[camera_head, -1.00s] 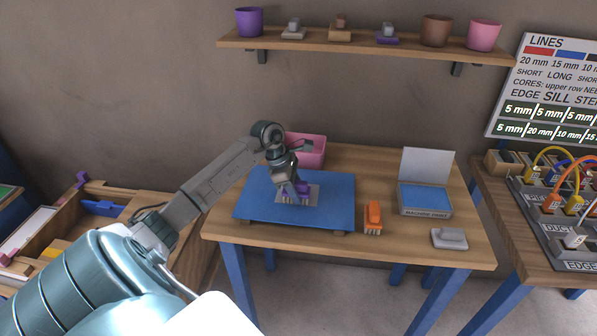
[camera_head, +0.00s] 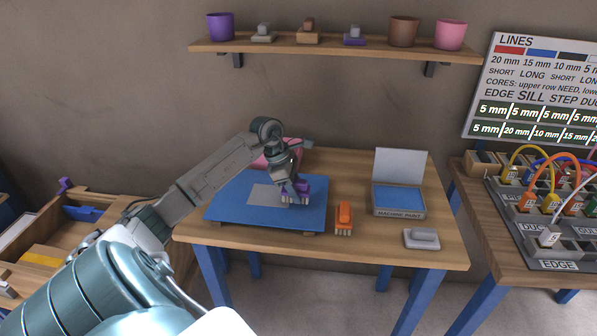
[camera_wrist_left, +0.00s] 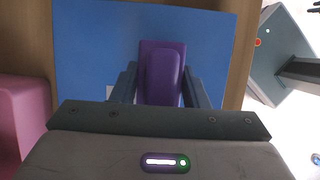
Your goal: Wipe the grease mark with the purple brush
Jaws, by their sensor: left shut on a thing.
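My left gripper (camera_head: 293,184) is shut on the purple brush (camera_head: 303,187), its pale bristles pointing down at the right part of the blue panel (camera_head: 228,208). I cannot tell whether the bristles touch the panel. In the left wrist view the purple brush (camera_wrist_left: 162,75) sits between the two fingers, over the blue panel (camera_wrist_left: 95,50). A flat grey patch (camera_head: 264,196), which looks like the grease mark, lies on the panel just left of the brush. The gripper and brush cover part of its right side. My right gripper is not in view.
An orange brush (camera_head: 343,217) stands right of the panel. Beyond it are an open machine paint box (camera_head: 398,203) and a grey block (camera_head: 421,239). A pink bin (camera_head: 268,160) is behind the panel. A shelf (camera_head: 340,49) with pots hangs above.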

